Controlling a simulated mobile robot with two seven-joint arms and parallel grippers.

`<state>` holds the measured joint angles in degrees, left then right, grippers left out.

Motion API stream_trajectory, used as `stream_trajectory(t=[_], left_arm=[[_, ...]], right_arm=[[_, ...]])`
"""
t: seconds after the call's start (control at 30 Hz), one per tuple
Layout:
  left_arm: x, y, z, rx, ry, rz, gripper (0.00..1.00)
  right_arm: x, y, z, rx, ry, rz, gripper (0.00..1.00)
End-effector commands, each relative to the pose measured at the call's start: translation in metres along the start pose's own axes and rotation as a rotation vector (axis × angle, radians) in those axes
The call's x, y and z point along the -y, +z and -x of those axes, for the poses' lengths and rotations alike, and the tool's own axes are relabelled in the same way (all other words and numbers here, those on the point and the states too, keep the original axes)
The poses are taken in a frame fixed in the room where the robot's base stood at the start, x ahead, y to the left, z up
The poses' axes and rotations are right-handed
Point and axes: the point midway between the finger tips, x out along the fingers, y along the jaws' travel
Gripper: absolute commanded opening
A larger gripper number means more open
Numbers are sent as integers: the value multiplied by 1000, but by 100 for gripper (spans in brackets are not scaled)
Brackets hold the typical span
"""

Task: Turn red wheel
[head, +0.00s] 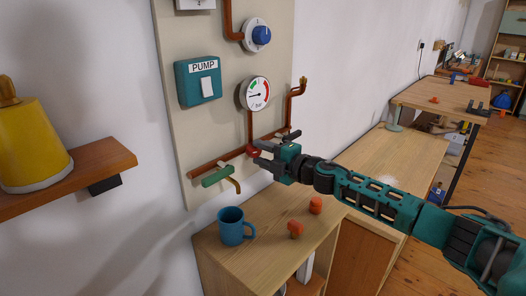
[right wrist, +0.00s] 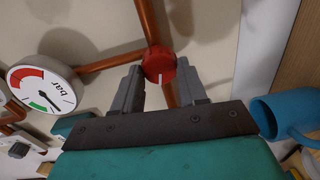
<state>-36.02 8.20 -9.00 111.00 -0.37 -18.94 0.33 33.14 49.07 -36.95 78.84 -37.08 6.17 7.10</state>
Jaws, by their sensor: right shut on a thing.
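The red wheel (head: 253,150) sits on a copper pipe low on the wall panel, partly hidden by my right gripper in the head view. In the right wrist view the red wheel (right wrist: 158,64) is a round knob with a white mark on its lower edge. My right gripper (head: 261,153) reaches it from the right. Its two fingers (right wrist: 158,82) stand on either side of the wheel, shut on it. My left gripper is in neither view.
The panel holds a pressure gauge (head: 257,94), a blue dial (head: 259,36), a PUMP switch (head: 198,81) and a green-handled tap (head: 217,176). A yellow container (head: 32,145) sits on the left shelf.

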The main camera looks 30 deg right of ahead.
Motion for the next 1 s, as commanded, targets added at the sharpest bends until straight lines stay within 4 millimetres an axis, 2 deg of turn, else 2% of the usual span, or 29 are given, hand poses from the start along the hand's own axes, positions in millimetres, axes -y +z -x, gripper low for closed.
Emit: stream_trajectory(t=[0.7,1.0], left_arm=[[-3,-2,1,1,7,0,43],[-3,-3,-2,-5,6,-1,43]], right_arm=[[3,-1,0,39,-8,675,12],[3,-2,0,50,-11,893,12]])
